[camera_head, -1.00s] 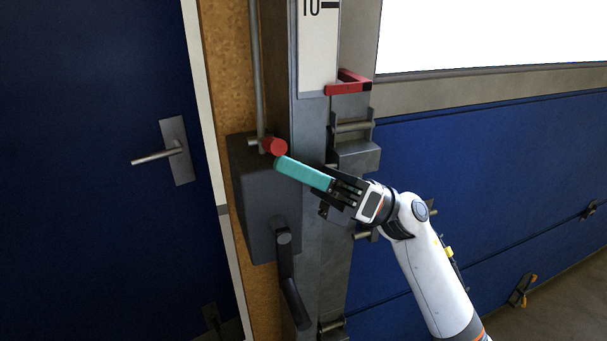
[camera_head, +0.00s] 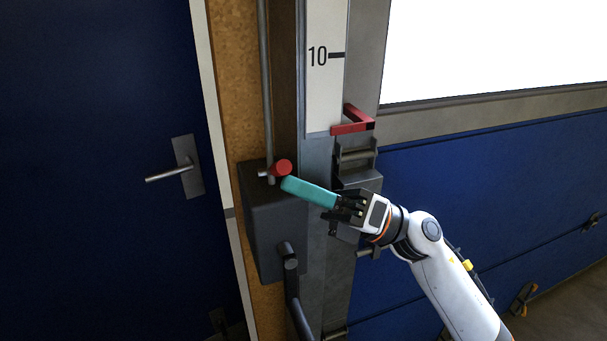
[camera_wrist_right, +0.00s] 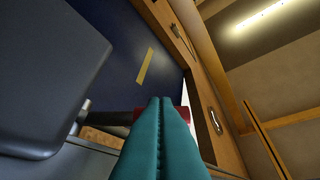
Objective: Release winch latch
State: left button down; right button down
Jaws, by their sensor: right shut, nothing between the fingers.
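The winch is a dark grey box (camera_head: 262,225) on the post, left of the scale. Its latch has a red round knob (camera_head: 282,168) on a short metal pin at the box's top. My right gripper (camera_head: 286,184) has teal fingers, shut and empty, with the tips right beside the knob's lower right. In the right wrist view the shut teal fingers (camera_wrist_right: 161,105) reach up to a red part (camera_wrist_right: 184,115), partly hidden behind them. I cannot tell whether they touch. The winch's crank (camera_head: 291,262) hangs below the box front. My left gripper is not in view.
A red bracket (camera_head: 352,127) sits on the grey post beside a white scale marked 10 (camera_head: 325,75). A blue door with a metal handle (camera_head: 175,172) is at left. A blue panelled gate (camera_head: 480,190) fills the right.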

jog(key=r+m+p, duration=0.1)
jog(key=p, duration=0.1)
jog(key=w+r+m+t+h+p, duration=0.1)
jog(key=m+p, duration=0.1)
jog(key=p, duration=0.1)
jog(key=r+m+t+h+p, duration=0.1)
jog(key=m+p, duration=0.1)
jog(key=shift+w+a+r+p, duration=0.2)
jog(key=shift+w+r+p, duration=0.05)
jog(key=shift+r+p, duration=0.1)
jog(key=shift+w+r, duration=0.1)
jog(key=shift+r, duration=0.05)
